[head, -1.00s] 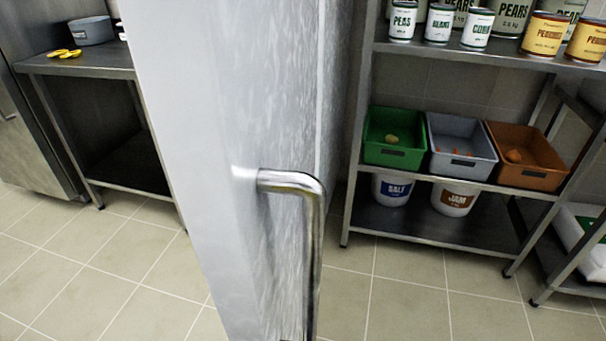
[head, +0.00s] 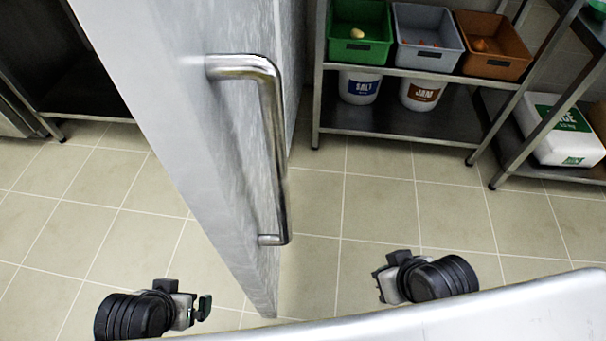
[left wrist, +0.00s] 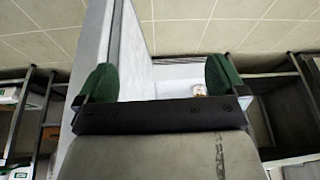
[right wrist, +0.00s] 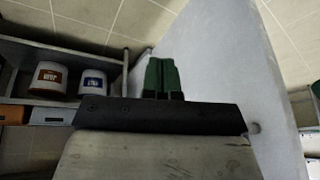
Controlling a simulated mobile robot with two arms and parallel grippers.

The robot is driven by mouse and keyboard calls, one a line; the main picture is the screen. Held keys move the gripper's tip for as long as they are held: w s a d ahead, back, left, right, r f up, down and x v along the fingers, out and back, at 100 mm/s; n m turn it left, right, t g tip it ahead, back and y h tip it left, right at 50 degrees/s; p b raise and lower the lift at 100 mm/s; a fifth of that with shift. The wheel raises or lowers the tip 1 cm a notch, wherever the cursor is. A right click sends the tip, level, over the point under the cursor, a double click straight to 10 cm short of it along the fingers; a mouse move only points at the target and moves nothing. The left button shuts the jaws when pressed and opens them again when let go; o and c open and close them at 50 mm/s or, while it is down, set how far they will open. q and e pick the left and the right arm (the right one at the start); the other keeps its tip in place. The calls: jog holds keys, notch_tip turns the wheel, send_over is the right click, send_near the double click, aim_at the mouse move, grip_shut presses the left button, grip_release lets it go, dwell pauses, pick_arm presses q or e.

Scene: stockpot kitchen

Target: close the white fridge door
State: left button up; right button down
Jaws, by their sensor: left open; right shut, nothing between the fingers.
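The white fridge door (head: 175,120) stands open, swung out in the middle of the head view. Its bent metal handle (head: 274,140) is on the right side. The door also shows in the left wrist view (left wrist: 131,40) and the right wrist view (right wrist: 225,60). My left gripper (head: 204,308) is low, left of the door, apart from it. Its green fingers are open and empty in the left wrist view (left wrist: 162,80). My right gripper (head: 380,284) is low, right of the door and handle, touching neither. Its green fingers are shut together in the right wrist view (right wrist: 161,76).
A metal shelf rack (head: 400,125) at the back right holds green, grey and brown bins and salt and jam tubs. Another rack with a white sack (head: 562,130) stands at the far right. A metal table is at the left. Tiled floor (head: 375,205) around the door is clear.

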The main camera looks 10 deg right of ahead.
jog(key=s+a+r+t+y+p, duration=0.1)
jog(key=a+r+y, duration=0.4)
jog(key=y, duration=0.1)
notch_tip(320, 180, up, 13)
jog(key=w+d+m+t+y+p, duration=0.1)
jog(key=d+m+t+y+p, duration=0.15)
jog(key=m+t+y, duration=0.65)
pick_arm(q)
jog(key=s+f+g+p, duration=0.1)
jog(key=s+f+p, duration=0.2)
jog(key=f, duration=1.6)
jog(key=shift+a+f+g+p, duration=0.15)
jog(key=shift+f+g+p, duration=0.2)
jog(key=shift+p, duration=0.5)
pick_arm(e)
jog(key=w+a+m+g+h, duration=0.1)
jog(key=w+a, duration=0.5)
jog(key=a, duration=0.6)
jog(key=shift+w+m+g+h, duration=0.2)
jog(key=shift+m+g+h, duration=0.2)
jog(key=shift+g+h, duration=0.55)
pick_arm(q)
jog(key=shift+a+r, duration=0.1)
pick_arm(e)
jog(key=shift+t+h, duration=0.25)
